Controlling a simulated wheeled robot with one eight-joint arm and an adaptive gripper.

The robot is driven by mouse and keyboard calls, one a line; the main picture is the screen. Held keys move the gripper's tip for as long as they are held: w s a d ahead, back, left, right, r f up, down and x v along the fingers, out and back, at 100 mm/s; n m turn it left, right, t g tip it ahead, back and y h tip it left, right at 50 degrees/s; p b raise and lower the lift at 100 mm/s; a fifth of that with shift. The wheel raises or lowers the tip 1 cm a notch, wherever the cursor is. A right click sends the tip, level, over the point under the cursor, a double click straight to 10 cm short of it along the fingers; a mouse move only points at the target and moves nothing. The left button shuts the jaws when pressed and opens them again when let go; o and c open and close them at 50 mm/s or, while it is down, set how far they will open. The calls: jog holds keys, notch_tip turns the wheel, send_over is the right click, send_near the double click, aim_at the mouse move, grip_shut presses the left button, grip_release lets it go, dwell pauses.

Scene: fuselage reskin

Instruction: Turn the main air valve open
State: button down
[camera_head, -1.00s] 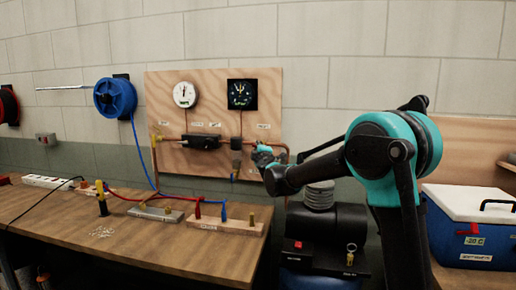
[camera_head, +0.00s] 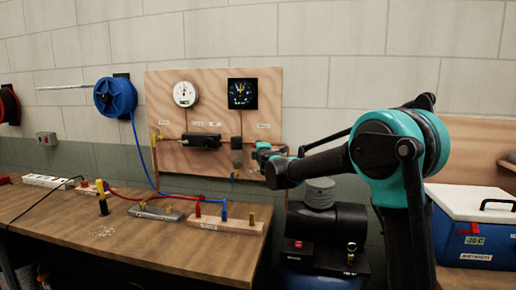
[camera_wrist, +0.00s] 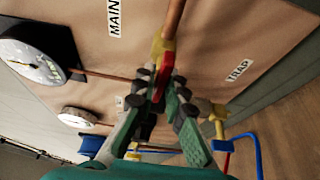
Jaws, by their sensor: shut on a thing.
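The main air valve shows in the wrist view as a brass body (camera_wrist: 163,45) on a copper pipe, with a red lever (camera_wrist: 163,78), beside a label reading "MAIN". My gripper (camera_wrist: 164,88) has its fingers closed on both sides of the red lever. In the head view my gripper (camera_head: 264,151) is at the right edge of the plywood panel (camera_head: 213,90), at the copper pipe. It hides most of the valve there, so I cannot tell the lever's angle from that view.
A white gauge (camera_head: 185,94) and a black gauge (camera_head: 242,94) are on the panel. A workbench (camera_head: 150,228) with hoses and fittings stands at left. A black compressor (camera_head: 325,228) is below my arm. A blue cooler (camera_head: 475,225) is at right.

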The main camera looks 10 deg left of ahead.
jog(key=c, duration=1.6)
grip_release()
jog(key=shift+c, duration=0.2)
jog(key=shift+s, duration=0.1)
jog(key=v, duration=1.1)
jog(key=shift+s+d, duration=0.15)
jog(key=shift+s, duration=0.25)
